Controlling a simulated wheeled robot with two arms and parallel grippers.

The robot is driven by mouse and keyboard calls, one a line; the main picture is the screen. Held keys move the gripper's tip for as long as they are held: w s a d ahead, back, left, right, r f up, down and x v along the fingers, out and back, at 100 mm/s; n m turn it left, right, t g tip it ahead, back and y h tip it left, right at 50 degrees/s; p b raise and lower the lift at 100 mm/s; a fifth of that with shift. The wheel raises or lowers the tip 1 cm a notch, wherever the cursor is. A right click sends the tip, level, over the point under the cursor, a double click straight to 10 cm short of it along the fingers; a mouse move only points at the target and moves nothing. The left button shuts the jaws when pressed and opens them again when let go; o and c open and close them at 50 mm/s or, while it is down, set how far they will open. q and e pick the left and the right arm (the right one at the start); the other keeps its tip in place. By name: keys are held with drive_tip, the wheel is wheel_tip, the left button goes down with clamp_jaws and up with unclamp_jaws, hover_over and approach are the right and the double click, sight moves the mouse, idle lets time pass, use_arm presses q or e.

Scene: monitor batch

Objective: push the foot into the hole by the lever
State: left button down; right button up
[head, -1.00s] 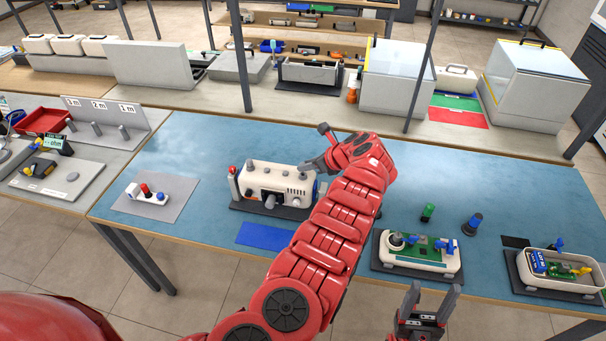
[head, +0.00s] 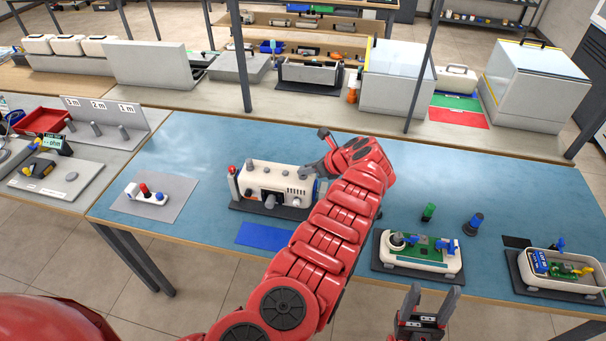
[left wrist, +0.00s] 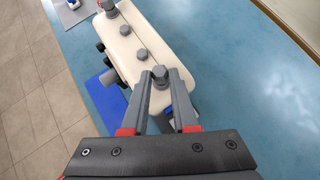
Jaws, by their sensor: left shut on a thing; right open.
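A cream-white housing (head: 283,180) stands on a dark mat at the middle of the blue table; it also shows in the left wrist view (left wrist: 129,45). Several grey knobs or feet run along its top. My left gripper (head: 310,171) reaches down at its right end. In the left wrist view its fingertips are closed around a grey foot-like peg (left wrist: 160,76) at the housing's near end. The peg's lower part and any hole under it are hidden. I cannot tell which part is the lever. My right gripper (head: 427,296) is open and empty in front of the table.
A blue sheet (head: 264,235) lies before the housing. A grey mat with small parts (head: 152,194) is left. A white case with a green board (head: 418,252) and another open case (head: 562,270) stand right. Free table lies behind the housing.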

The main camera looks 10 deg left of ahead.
use_arm(q)
drive_tip(key=shift+f, duration=0.15)
idle(0.8)
drive_tip(key=c, duration=0.6)
unclamp_jaws()
